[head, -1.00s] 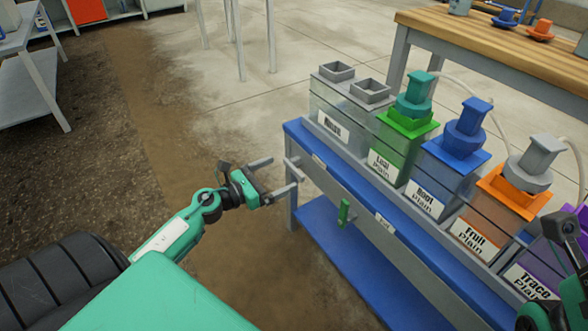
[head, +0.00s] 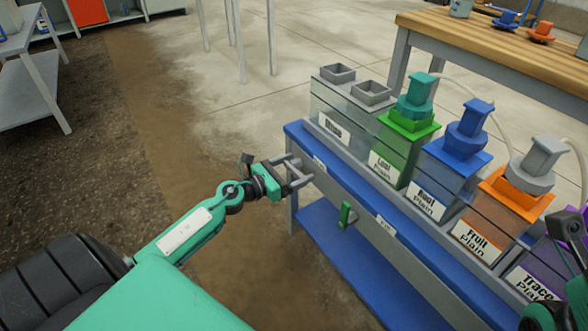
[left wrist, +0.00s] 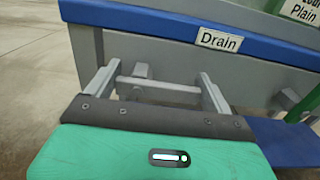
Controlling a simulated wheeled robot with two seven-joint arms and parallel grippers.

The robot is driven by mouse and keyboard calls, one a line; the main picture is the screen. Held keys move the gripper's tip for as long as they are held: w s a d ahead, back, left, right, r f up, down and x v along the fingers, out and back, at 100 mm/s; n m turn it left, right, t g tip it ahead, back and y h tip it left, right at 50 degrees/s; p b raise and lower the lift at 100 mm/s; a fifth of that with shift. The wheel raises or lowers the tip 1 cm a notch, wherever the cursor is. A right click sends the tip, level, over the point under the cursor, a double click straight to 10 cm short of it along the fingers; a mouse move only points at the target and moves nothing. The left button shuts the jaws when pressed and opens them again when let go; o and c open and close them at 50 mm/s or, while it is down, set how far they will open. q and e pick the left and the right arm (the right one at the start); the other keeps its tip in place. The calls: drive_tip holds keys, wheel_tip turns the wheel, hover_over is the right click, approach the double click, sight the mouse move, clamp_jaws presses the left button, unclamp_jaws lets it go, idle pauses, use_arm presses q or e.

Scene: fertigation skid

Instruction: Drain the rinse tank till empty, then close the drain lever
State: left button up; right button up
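The rinse tank (head: 340,105) is the clear, grey-lidded box at the far left of the skid's row, labelled Rinse. I cannot make out a liquid level in it. My left gripper (head: 297,172) is at the skid's left end, below the blue rail. In the left wrist view its two fingers (left wrist: 160,88) stand apart. A grey bar, apparently the drain lever (left wrist: 158,85), lies crosswise between them, under the Drain label (left wrist: 220,40). Whether the fingers touch it I cannot tell. Part of my right arm shows at the right edge; its fingertips are not visible.
A green lever (head: 347,214) hangs down on the skid front, right of my left gripper. Several labelled tanks with coloured lids, such as the green Leaf tank (head: 398,150), continue to the right. A blue lower shelf (head: 350,255) lies below.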

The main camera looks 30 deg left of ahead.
use_arm(q)
drive_tip(key=c, duration=0.5)
